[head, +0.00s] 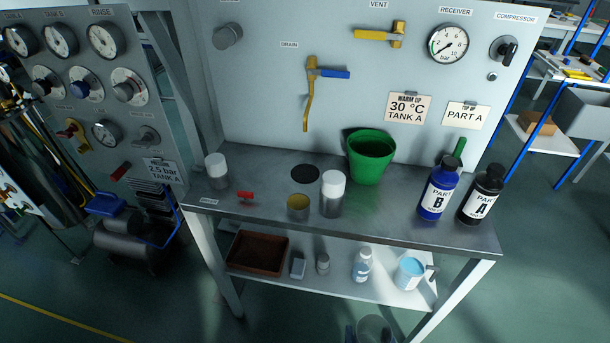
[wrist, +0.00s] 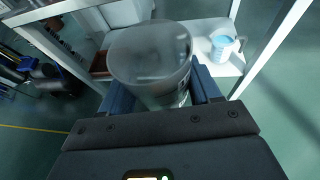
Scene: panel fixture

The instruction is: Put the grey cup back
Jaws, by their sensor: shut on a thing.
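The grey cup (wrist: 150,55) looks like a see-through grey beaker and fills the middle of the wrist view. My gripper (wrist: 163,88) is shut on it, with one blue finger on each side. In the head view the cup (head: 375,325) shows at the bottom edge, in front of the bench and below the lower shelf's front edge in the picture. Its lower part is cut off there. It looks roughly upright, and I cannot tell whether anything is in it.
The steel bench (head: 270,218) holds white-capped jars, a yellow tin, a black disc (head: 305,174), a green bucket (head: 371,158) and bottles A and B. The lower shelf (head: 335,282) holds a brown tray (head: 257,253), small items, a bottle and a blue-filled jug (head: 409,272).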

